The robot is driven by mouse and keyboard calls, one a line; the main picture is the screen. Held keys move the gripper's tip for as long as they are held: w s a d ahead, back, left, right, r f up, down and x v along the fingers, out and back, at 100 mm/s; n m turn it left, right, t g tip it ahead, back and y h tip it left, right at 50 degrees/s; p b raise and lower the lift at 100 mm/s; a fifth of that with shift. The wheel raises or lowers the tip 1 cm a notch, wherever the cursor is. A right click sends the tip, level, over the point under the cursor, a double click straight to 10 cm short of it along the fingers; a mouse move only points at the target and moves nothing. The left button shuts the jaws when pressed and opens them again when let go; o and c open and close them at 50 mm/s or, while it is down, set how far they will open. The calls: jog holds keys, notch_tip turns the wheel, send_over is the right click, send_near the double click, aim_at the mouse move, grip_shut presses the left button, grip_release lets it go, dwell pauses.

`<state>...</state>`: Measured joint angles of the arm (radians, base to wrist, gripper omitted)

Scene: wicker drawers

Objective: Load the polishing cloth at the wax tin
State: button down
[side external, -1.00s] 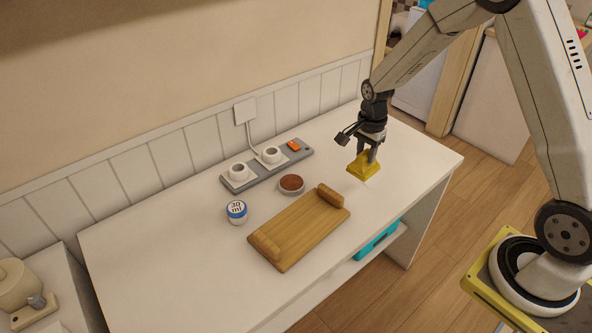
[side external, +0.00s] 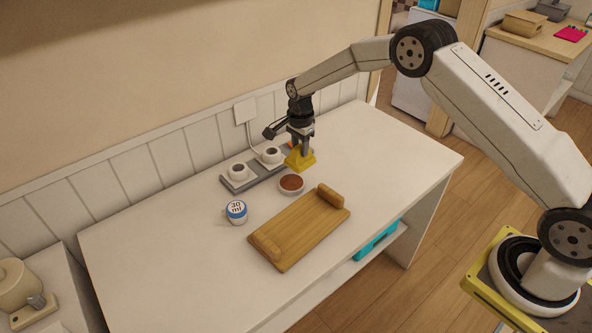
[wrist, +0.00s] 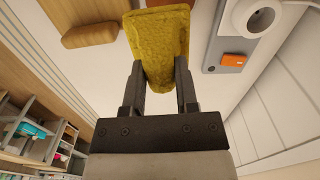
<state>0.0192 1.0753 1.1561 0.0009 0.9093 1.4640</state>
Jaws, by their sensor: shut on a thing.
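My gripper (side external: 302,150) is shut on the yellow polishing cloth (side external: 299,160), a folded, fuzzy piece. In the wrist view the cloth (wrist: 160,38) sits between the two dark fingers (wrist: 160,88). In the side view the cloth hangs just behind and right of the wax tin (side external: 291,184), a round, shallow tin with reddish-brown wax. The cloth is close to the tin, apparently above the table; I cannot tell the exact gap. The tin is not visible in the wrist view, where the cloth may hide it.
A grey strip (side external: 238,187) with two white cups stands behind the tin, partly hidden by my gripper. A wooden tray with raised ends (side external: 298,230) lies in front. A "30 ml" jar (side external: 236,212) stands to the left. The table's right side (side external: 395,160) is clear.

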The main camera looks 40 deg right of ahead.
aim_at(291, 158)
jog(key=shift+w+a+f, duration=0.25)
jog(key=shift+w+a, duration=0.55)
jog(key=shift+a, duration=0.2)
jog(key=shift+f, duration=0.15)
jog(key=shift+f, duration=2.8)
jog(key=shift+f, duration=0.6)
jog(key=shift+r, duration=0.1)
jog(key=shift+r, duration=3.45)
jog(key=shift+s, duration=0.1)
